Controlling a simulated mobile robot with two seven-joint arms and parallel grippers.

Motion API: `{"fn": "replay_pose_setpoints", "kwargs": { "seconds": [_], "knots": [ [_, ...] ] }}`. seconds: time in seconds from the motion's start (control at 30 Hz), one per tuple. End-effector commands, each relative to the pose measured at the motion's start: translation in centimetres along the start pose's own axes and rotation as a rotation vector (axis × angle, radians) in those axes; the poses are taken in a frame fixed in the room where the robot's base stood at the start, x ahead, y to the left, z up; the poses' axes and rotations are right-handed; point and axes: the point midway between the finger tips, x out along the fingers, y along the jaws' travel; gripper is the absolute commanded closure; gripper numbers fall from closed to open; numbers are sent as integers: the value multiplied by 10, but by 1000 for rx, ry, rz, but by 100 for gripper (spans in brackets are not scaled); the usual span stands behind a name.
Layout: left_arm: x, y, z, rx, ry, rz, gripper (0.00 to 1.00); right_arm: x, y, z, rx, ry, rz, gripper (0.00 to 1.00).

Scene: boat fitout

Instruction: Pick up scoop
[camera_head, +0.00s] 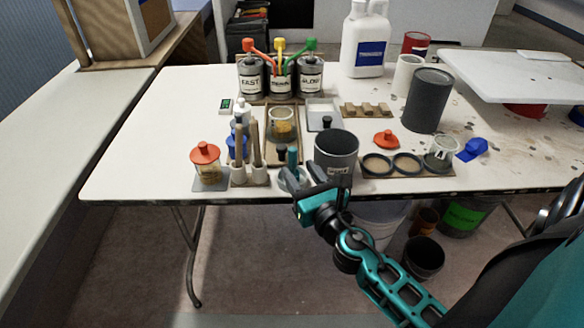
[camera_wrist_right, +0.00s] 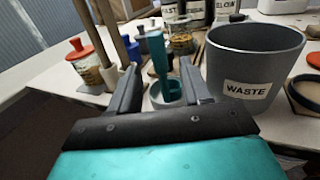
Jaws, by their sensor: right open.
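A teal upright handle (camera_wrist_right: 157,55), which looks like the scoop's, stands in a small grey cup (camera_wrist_right: 166,93) at the table's front edge. In the head view the teal handle (camera_head: 293,157) shows just left of the grey waste bucket. My right gripper (camera_head: 310,180) is open and empty at the front edge of the table. In the right wrist view its two fingers (camera_wrist_right: 159,68) point forward on either side of the teal handle in the picture, with the cup beyond them. I cannot tell the exact gap. The scoop's lower end is hidden. My left gripper is not in view.
The grey WASTE bucket (camera_wrist_right: 255,60) stands close on the right. Wooden sticks in a holder (camera_head: 250,174) and a red-lidded jar (camera_head: 207,165) stand to the left. Pump containers (camera_head: 281,80) and a white jug (camera_head: 364,45) stand behind. The table's left part is clear.

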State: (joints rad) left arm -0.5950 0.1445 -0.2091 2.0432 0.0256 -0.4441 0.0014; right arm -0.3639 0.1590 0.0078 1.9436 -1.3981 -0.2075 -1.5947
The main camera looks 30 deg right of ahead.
Motion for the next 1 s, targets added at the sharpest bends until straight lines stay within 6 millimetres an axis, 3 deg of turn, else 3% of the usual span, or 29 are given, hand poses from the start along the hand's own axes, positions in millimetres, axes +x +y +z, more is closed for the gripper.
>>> {"fn": "replay_pose_setpoints", "kwargs": {
  "seconds": [0.27,0.6,0.9,1.0],
  "knots": [
    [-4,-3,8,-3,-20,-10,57,20,0,1,0,0,0,52],
    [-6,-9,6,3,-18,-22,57,62,-1,3,1,0,0,52],
    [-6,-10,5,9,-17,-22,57,68,-1,2,1,1,0,52],
    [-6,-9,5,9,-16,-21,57,68,-1,2,1,1,0,60]
  ]
}}
